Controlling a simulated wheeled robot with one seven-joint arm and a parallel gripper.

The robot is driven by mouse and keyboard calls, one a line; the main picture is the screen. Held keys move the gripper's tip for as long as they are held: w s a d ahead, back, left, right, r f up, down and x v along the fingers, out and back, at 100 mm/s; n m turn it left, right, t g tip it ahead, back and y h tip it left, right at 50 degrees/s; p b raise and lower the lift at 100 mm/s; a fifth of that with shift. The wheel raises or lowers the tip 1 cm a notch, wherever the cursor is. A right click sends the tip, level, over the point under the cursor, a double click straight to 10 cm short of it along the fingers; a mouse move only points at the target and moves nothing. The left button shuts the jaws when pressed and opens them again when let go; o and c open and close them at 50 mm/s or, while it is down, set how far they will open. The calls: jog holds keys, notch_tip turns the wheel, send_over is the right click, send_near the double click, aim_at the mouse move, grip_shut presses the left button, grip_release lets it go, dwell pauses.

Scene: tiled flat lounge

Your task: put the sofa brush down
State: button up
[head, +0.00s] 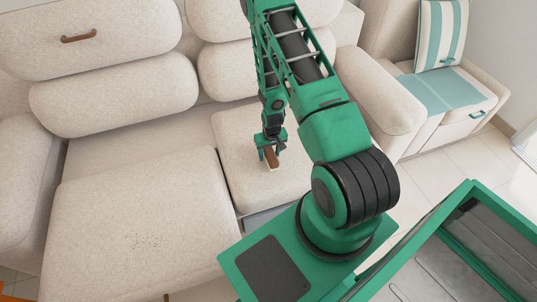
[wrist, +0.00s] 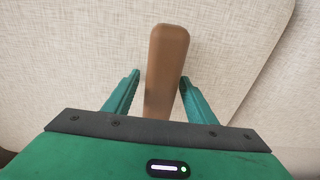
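The sofa brush has a brown wooden handle (head: 271,155) and a pale lower edge, and it is at the right seat cushion (head: 235,150) of the beige sofa. In the wrist view its handle (wrist: 166,75) points away from me between my fingers. My gripper (head: 271,152) is low over that cushion, with its fingers on either side of the brush. In the wrist view my gripper (wrist: 160,78) shows a gap between the left finger and the handle; the right fingertip is partly behind the handle. The brush's underside is hidden, so its contact with the cushion is unclear.
Dark crumbs (head: 150,240) lie on the long left seat (head: 120,205). The sofa's backrest cushions (head: 115,100) rise behind, and an armrest (head: 385,95) stands to the right. Farther right is a seat with a striped pillow (head: 441,35). Tiled floor (head: 455,160) shows there.

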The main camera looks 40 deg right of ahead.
dwell(0.4)
jog(key=r, duration=0.4)
jog(key=s+r, duration=0.1)
jog(key=r, duration=0.7)
jog(key=shift+s+a+r, duration=0.15)
jog(key=shift+a+r, duration=0.05)
jog(key=shift+r, duration=0.15)
notch_tip(320, 180, up, 13)
send_over(270, 152)
jog(key=s+d, duration=0.2)
jog(key=s, duration=0.1)
jog(key=s+r+m+g, duration=0.1)
jog(key=s+r, duration=0.5)
jog(key=r, duration=0.5)
jog(key=s+a+r+m, duration=0.1)
jog(key=s+a+r, duration=0.1)
jog(key=s+r, duration=0.4)
jog(key=s+a+r+m, duration=0.1)
jog(key=s+r, duration=0.5)
jog(key=s, duration=0.6)
jog(key=shift+s+a+r+y, duration=0.15)
jog(key=shift+a+r+y, duration=0.2)
jog(key=shift+a, duration=0.4)
